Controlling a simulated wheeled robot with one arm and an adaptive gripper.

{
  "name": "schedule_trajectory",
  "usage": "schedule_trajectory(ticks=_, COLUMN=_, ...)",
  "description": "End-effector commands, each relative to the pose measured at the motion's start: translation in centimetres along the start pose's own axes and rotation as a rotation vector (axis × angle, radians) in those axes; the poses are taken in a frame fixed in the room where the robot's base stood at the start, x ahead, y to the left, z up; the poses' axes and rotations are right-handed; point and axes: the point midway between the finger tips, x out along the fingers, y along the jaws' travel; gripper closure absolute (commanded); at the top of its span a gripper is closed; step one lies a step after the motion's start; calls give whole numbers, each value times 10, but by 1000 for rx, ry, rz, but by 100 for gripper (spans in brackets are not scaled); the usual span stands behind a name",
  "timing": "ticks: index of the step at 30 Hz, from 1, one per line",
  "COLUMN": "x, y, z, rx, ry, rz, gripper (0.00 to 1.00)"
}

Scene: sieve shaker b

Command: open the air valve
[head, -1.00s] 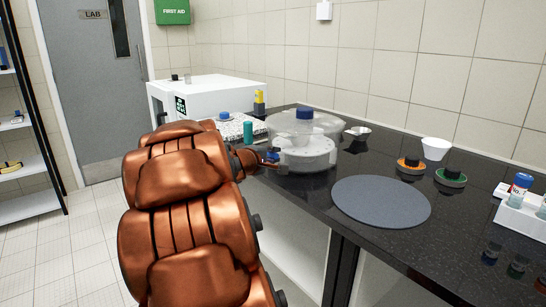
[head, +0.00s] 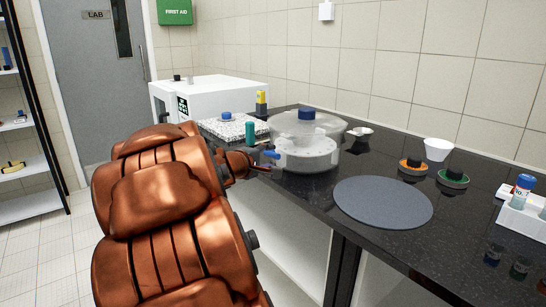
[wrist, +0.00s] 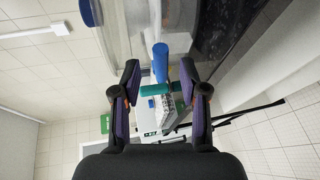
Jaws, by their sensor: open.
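The air valve shows as a blue handle (head: 271,154) on the left side of the clear, domed desiccator (head: 322,155) on the bench. In the wrist view the blue handle (wrist: 160,62) lies ahead of my gripper (wrist: 159,78), in line with the gap between the fingers. My gripper is open, with a finger on each side of the gap and nothing held. In the head view my gripper (head: 259,167) is just left of the handle, partly hidden by my copper arm. I cannot tell whether a finger touches the handle.
A teal cylinder (head: 250,132), a speckled tray (head: 234,128) and a white machine (head: 222,95) stand behind, to the left. A grey round mat (head: 383,202) lies to the right. An orange stopper (head: 411,166), a green stopper (head: 453,178) and a white bowl (head: 438,149) lie beyond.

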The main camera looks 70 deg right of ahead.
Motion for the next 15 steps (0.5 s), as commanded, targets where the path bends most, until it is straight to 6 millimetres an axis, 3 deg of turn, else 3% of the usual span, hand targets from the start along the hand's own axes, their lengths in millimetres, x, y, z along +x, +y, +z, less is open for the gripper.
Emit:
schedule_trajectory(ticks=9, x=-51, y=0, z=-1, rx=0, ry=6, rz=0, gripper=57)
schedule_trajectory(ticks=15, x=-69, y=-1, z=0, rx=-2, ry=2, rz=-1, gripper=57)
